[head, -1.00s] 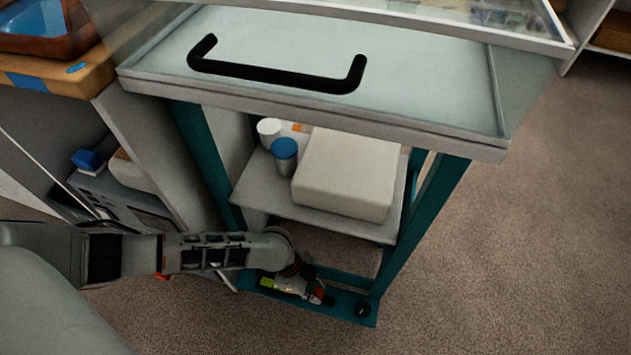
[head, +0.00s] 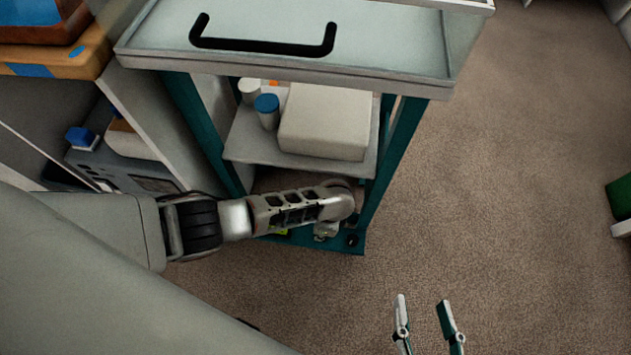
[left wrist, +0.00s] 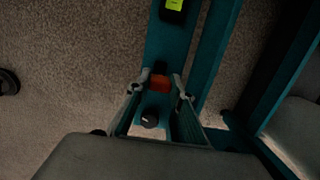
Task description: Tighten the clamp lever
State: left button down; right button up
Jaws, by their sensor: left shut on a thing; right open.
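In the left wrist view my left gripper (left wrist: 157,88) is shut on a small red-orange piece with a black end, which I take to be the clamp lever (left wrist: 160,82). It sits on the teal lower beam (left wrist: 168,45) of the cart. A round black knob (left wrist: 150,120) shows between the fingers, nearer the wrist. In the head view my left arm covers most of that spot, so the lever is hidden there. My right gripper (head: 423,303) is open and empty above the carpet at the bottom.
The cart has a glass-like top with a black handle (head: 262,48). Its shelf (head: 243,140) holds a white box (head: 326,122), a blue-lidded jar (head: 267,112) and a white jar (head: 248,90). A cabinet stands at left. The carpet at right is clear, with a green object (head: 620,197) at the edge.

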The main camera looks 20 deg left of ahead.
pick_arm(q)
jog(key=shift+d+f+y, duration=0.1)
jog(key=shift+d+y, duration=0.25)
jog(key=shift+y, duration=0.05)
pick_arm(e)
jog(key=shift+s+a+f, duration=0.1)
jog(key=shift+a, duration=0.1)
jog(key=shift+a+m, duration=0.2)
jog(key=shift+m, duration=0.1)
pick_arm(q)
jog(key=c, duration=1.8)
grip_release()
jog(key=shift+o, duration=0.2)
jog(key=shift+w, duration=0.1)
jog(key=shift+d, duration=0.1)
